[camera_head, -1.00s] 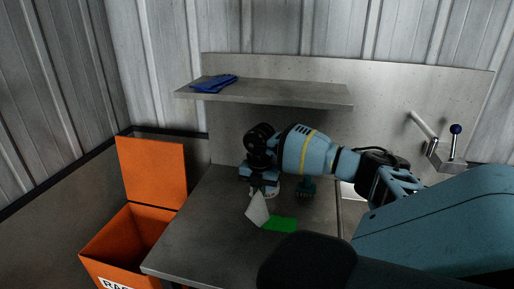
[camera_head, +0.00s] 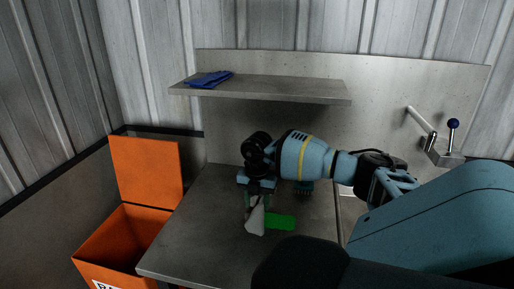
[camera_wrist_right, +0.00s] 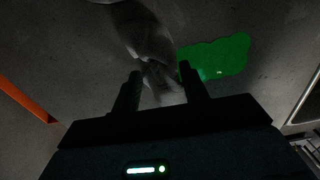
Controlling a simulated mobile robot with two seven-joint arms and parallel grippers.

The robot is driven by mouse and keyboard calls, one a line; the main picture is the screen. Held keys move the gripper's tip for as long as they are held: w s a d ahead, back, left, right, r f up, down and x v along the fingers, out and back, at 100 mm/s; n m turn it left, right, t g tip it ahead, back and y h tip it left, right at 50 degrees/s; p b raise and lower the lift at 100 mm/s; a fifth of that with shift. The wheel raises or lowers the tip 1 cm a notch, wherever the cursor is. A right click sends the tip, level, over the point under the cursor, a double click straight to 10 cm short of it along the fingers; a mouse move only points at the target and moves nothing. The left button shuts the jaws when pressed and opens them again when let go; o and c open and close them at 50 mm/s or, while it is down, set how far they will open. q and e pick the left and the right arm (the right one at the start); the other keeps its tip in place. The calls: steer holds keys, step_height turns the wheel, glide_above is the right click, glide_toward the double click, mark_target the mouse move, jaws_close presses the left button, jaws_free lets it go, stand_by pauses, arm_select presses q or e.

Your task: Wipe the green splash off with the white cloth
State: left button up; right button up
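The green splash (camera_head: 281,222) is a flat bright patch on the grey worktop. It also shows in the right wrist view (camera_wrist_right: 215,56). The white cloth (camera_head: 255,219) is creased and stands up at the left edge of the splash. In the right wrist view the cloth (camera_wrist_right: 146,38) runs from between my fingertips out over the worktop. My right gripper (camera_head: 257,199) points down at the worktop. Its fingers (camera_wrist_right: 160,86) are apart, with bunched cloth filling the space between them. My left gripper is not in view.
An orange bin (camera_head: 122,238) with a raised lid is left of the worktop (camera_head: 195,245). Blue gloves (camera_head: 210,79) lie on the shelf (camera_head: 270,91) above. A blue-knobbed lever (camera_head: 452,135) is at the right.

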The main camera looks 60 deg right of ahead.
steer(key=o, duration=0.6)
steer(key=shift+c, duration=0.2)
steer(key=shift+f, duration=0.1)
steer(key=shift+f+b, duration=0.45)
steer(key=shift+f, duration=0.75)
steer(key=shift+r, duration=0.1)
jaws_close()
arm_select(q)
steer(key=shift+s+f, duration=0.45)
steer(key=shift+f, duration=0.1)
arm_select(e)
steer(key=shift+a, duration=0.1)
